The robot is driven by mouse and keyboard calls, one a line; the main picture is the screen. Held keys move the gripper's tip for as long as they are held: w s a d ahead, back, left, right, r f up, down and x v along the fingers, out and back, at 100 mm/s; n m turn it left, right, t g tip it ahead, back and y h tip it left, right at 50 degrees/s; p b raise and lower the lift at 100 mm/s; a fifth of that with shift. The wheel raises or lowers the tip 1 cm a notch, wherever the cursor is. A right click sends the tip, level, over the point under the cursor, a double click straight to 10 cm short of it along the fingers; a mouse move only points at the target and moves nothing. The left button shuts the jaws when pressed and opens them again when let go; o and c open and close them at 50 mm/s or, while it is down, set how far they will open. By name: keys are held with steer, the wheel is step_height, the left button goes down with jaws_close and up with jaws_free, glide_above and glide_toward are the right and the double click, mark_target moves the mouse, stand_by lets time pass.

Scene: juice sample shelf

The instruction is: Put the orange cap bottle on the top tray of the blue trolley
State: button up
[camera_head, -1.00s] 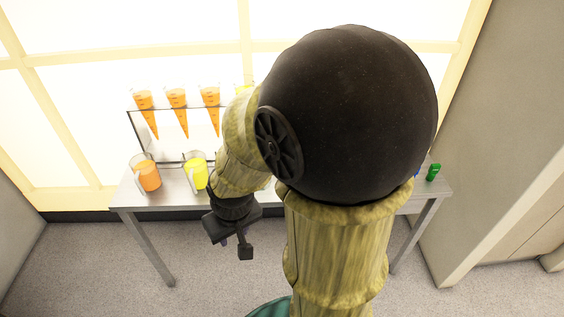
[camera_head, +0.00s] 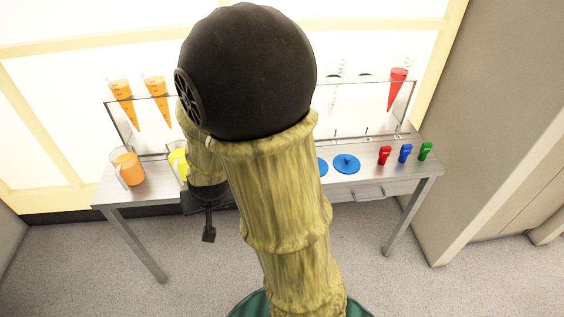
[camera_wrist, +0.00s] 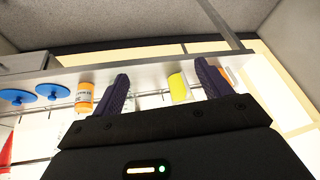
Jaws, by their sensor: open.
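An orange bottle-like container (camera_wrist: 84,98) with a white label stands on the metal table in the wrist view, just left of my gripper's left finger. I cannot tell its cap clearly, and my arm hides it in the head view. My gripper (camera_wrist: 162,72) is open, with nothing between its fingers but the table edge and a yellow jug (camera_wrist: 178,88) beyond. In the head view my gripper (camera_head: 208,225) hangs in front of the table's front edge, left of centre. No blue trolley is visible.
The metal table (camera_head: 382,181) holds an orange jug (camera_head: 129,167), blue discs (camera_head: 346,163), and red (camera_head: 384,155), blue (camera_head: 405,153) and green (camera_head: 425,151) small items. Filled cones (camera_head: 123,97) hang in a rack behind. A grey wall (camera_head: 490,120) stands right. The floor in front is clear.

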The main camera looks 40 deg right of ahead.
steer(key=w+d+f+m+t+h+b, duration=0.2)
steer(key=w+d+f+m+b, duration=0.1)
steer(key=w+f, duration=0.25)
steer(key=d+f+m+h+b, duration=0.3)
steer(key=d+m+h+b, duration=0.3)
steer(key=d+h, duration=0.7)
steer(key=shift+s+d+f+m+h+b, duration=0.35)
steer(key=shift+h+b, duration=0.25)
steer(key=shift+b, duration=0.2)
steer(key=shift+d, duration=0.1)
steer(key=x, duration=1.2)
steer(key=shift+w+b, duration=0.2)
steer(key=shift+b, duration=0.2)
steer(key=x, duration=0.5)
steer(key=shift+f, duration=0.1)
